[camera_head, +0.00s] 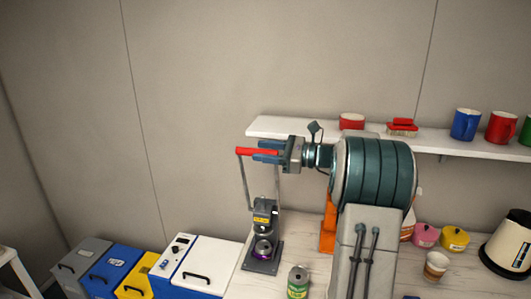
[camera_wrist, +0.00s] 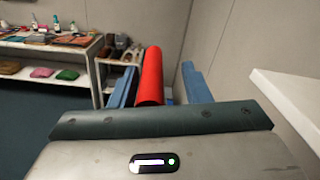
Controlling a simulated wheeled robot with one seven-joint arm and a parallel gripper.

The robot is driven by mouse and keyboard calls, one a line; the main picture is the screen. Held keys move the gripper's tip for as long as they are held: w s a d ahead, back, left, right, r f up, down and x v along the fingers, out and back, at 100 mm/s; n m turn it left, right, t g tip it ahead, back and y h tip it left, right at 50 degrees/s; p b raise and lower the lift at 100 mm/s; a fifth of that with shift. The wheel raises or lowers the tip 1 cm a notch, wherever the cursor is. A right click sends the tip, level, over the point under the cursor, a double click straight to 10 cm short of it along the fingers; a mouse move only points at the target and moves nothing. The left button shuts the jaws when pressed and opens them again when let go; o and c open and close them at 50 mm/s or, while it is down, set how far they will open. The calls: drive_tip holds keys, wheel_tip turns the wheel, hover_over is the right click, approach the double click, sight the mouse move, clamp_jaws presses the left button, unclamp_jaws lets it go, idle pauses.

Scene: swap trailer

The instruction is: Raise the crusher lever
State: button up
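The can crusher (camera_head: 262,218) stands on the counter, with its red lever handle (camera_head: 245,151) up high at the top of a thin grey arm. A dark and purple round thing sits low in the crusher. My gripper (camera_head: 266,151) is at the handle, its blue fingers above and below it in the head view. In the wrist view the red handle (camera_wrist: 151,78) lies between the fingers (camera_wrist: 162,85), close to the left one with a gap to the right one. The fingers are open; whether the left one touches is unclear.
A green can (camera_head: 298,282) stands in front of the crusher. A white wall shelf (camera_head: 470,146) with mugs is behind and right of my arm. Coloured bins (camera_head: 110,270) stand lower left. A cup (camera_head: 436,264), small pots and a kettle-like appliance (camera_head: 510,243) are at right.

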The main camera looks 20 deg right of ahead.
drive_tip(key=shift+s, duration=0.15)
drive_tip(key=b+v, duration=0.4)
drive_tip(key=v, duration=0.9)
drive_tip(key=shift+s+d, duration=0.2)
drive_tip(key=shift+d, duration=0.15)
drive_tip(key=shift+a, duration=0.15)
